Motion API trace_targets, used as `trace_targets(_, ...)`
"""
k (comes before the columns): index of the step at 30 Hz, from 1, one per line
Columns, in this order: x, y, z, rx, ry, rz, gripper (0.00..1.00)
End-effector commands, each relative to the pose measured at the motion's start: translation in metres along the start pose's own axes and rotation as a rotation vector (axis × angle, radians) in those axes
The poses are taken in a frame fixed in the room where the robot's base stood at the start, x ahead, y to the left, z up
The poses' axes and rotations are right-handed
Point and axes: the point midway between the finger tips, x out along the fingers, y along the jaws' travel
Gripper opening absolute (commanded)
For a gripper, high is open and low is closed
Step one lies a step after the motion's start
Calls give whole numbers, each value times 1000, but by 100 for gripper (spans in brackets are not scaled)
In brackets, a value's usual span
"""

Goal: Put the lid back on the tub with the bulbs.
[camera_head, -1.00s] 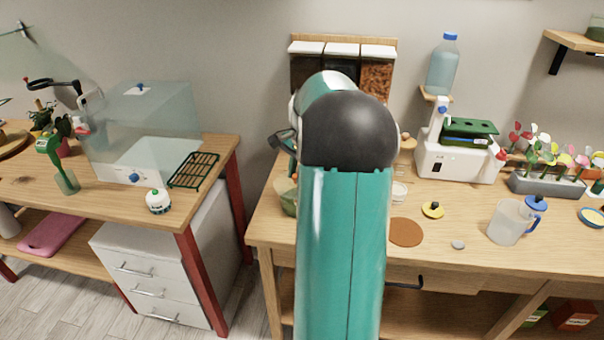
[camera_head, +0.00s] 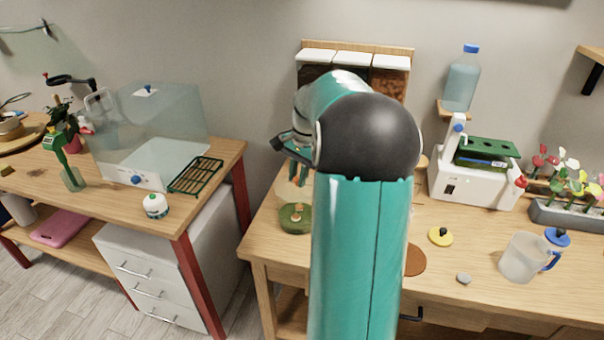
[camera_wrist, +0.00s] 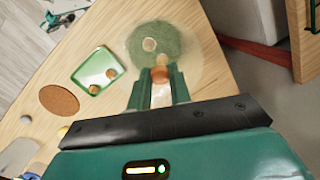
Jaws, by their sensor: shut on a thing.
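My gripper (camera_wrist: 158,92) is shut on a brown-orange knob (camera_wrist: 160,74), which seems to belong to a clear lid (camera_head: 291,191). The lid's outline is faint. A round green tub (camera_wrist: 168,36) with pale bulb-like pieces in it lies just beyond the fingertips in the wrist view. In the head view the tub (camera_head: 285,222) stands near the left end of the right-hand table, below the gripper and lid. The lid appears above the tub, overlapping it in the wrist view; I cannot tell the gap. My arm hides part of the table.
A square green-rimmed tray (camera_wrist: 87,77) with brown pieces lies beside the tub, near a brown round mat (camera_wrist: 59,100). A yellow lid-like disc (camera_head: 440,237), a stone (camera_head: 463,278) and a jug (camera_head: 520,257) stand to the right. A gap separates the two tables.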

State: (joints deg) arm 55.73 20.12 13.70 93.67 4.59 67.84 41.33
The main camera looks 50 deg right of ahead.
Motion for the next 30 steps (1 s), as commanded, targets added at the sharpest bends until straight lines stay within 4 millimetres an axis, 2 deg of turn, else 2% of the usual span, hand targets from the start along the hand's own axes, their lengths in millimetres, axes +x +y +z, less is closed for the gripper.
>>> trace_targets(18,51,7,-7,2,-2,2,0)
trace_targets(30,60,8,-10,1,0,1,0)
